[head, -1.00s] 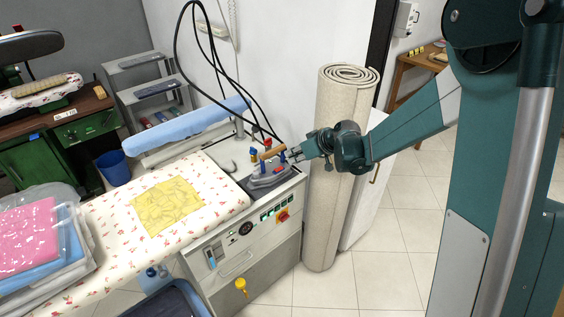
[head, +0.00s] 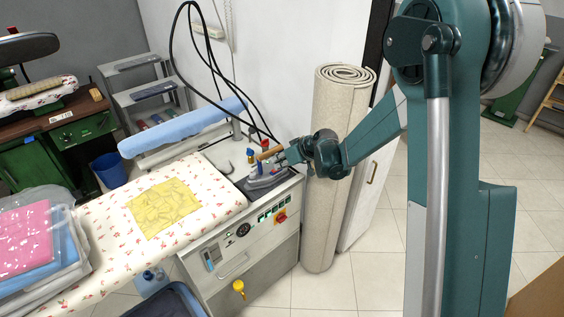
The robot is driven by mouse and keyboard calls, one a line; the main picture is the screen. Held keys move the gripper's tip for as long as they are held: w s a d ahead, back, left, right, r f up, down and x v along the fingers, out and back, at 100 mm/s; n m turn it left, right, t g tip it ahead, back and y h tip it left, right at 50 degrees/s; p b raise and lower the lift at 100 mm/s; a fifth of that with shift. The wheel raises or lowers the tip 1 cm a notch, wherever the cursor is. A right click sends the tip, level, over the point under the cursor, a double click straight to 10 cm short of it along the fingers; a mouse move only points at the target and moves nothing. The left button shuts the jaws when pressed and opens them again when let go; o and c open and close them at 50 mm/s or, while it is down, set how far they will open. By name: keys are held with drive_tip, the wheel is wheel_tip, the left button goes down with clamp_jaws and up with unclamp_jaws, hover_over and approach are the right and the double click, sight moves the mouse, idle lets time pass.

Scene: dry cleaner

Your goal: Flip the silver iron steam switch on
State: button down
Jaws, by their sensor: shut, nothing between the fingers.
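The silver iron (head: 266,181), with a wooden handle (head: 269,152), stands on the dark rest at the right end of the ironing station. A small red part shows on the iron's near side. My gripper (head: 283,160) is shut and empty, at the right rear of the iron, close to its handle. At this size I cannot tell whether the fingers touch the iron. The steam switch itself is too small to make out clearly, and my gripper partly hides that end of the iron.
The station's control panel (head: 272,214) faces forward below the iron. Black hoses (head: 174,50) loop above it. A rolled carpet (head: 337,190) stands upright just right of the station, close to my arm. A yellow cloth (head: 163,207) lies on the floral ironing board (head: 110,217).

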drive_tip(key=shift+w+a+f, duration=0.3)
drive_tip(key=shift+a+f, duration=0.1)
drive_tip(key=shift+f, duration=0.1)
drive_tip(key=shift+f, duration=0.1)
drive_tip(key=shift+s+a+f+b, duration=0.2)
drive_tip(key=shift+f+b, duration=0.2)
drive_tip(key=shift+b, duration=0.25)
drive_tip(key=shift+r, duration=0.15)
drive_tip(key=shift+w+d, duration=0.2)
drive_tip(key=shift+w, duration=0.05)
